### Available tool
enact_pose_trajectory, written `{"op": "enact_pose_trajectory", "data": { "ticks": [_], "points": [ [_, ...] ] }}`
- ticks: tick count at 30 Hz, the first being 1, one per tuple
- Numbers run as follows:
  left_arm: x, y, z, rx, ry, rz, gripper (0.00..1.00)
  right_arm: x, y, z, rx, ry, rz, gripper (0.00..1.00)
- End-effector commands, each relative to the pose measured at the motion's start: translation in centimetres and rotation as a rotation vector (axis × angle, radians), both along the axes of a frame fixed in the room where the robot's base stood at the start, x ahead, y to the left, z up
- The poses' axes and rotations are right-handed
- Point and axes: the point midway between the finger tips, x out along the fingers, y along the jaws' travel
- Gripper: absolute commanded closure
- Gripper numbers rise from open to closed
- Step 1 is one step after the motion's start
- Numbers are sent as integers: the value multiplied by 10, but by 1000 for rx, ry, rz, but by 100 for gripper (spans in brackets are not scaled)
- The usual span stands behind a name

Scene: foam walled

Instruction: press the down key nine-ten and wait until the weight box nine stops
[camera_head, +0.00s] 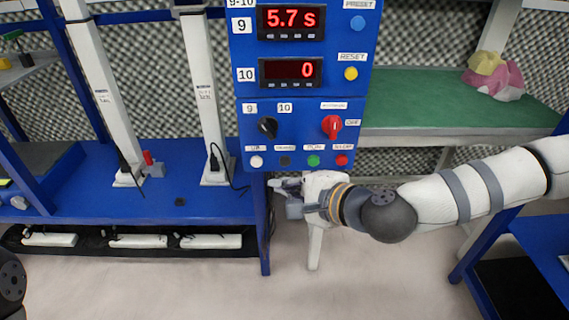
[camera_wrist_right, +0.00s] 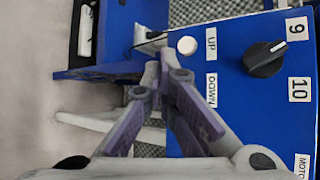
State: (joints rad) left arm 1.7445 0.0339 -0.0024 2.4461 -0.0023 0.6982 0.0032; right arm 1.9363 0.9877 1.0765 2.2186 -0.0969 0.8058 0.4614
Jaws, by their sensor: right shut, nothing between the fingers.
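The blue control panel (camera_head: 300,145) has a row of keys along its bottom. The white up key (camera_head: 257,161) and the dark down key (camera_head: 285,161) are at the left of this row. In the wrist view the up key (camera_wrist_right: 187,46) shows beside its label, while the down key is hidden behind my fingers. My right gripper (camera_head: 274,184) is shut and empty, just below the down key in the head view. In the wrist view its fingertips (camera_wrist_right: 158,66) overlap the panel's edge; I cannot tell whether they touch the key. I cannot identify weight box nine. My left gripper is not in view.
Display nine (camera_head: 290,20) reads 5.7 s and display ten (camera_head: 290,70) reads 0. A black selector knob (camera_head: 267,127) and a red knob (camera_head: 332,126) sit above the keys. White columns (camera_head: 205,95) stand left on a blue bench. A green table (camera_head: 450,115) is behind.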

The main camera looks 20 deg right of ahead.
Motion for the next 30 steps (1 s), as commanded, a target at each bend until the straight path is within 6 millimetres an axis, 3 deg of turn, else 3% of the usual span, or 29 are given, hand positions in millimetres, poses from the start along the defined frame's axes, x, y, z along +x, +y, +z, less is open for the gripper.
{"op": "enact_pose_trajectory", "data": {
  "ticks": [10, 30],
  "points": [
    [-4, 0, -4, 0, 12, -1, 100, 33, -9, 0, 1, -1, -1, 100],
    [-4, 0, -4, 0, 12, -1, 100, 34, -10, 0, 1, 0, 0, 100]
  ]
}}
